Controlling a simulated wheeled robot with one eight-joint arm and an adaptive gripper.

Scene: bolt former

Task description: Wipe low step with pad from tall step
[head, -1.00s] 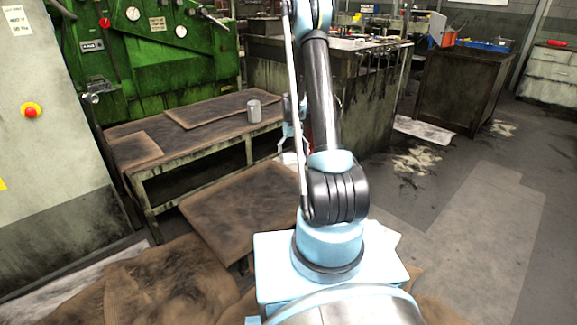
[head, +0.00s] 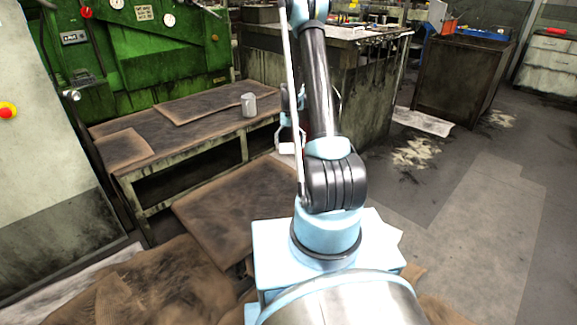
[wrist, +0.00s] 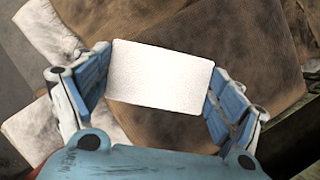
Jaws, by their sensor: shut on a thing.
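My gripper (wrist: 158,85) is shut on a white pad (wrist: 160,76), which spans between its two blue fingers in the wrist view. In the head view, my gripper (head: 285,130) hangs past the right end of the tall step, with the pad (head: 287,148) below it, partly hidden by my arm. The tall step (head: 185,148) is a metal bench with a brown, stained top. The low step (head: 225,205) is a brown, smudged platform in front of it. In the wrist view, brown surfaces lie beneath the pad; I cannot tell whether it touches them.
A grey cylinder (head: 248,105) stands on the tall step. A green machine (head: 150,45) is behind it, and a grey cabinet (head: 45,130) is at left. Crumpled brown sheets (head: 160,285) lie in front. Open floor (head: 480,220) is at right.

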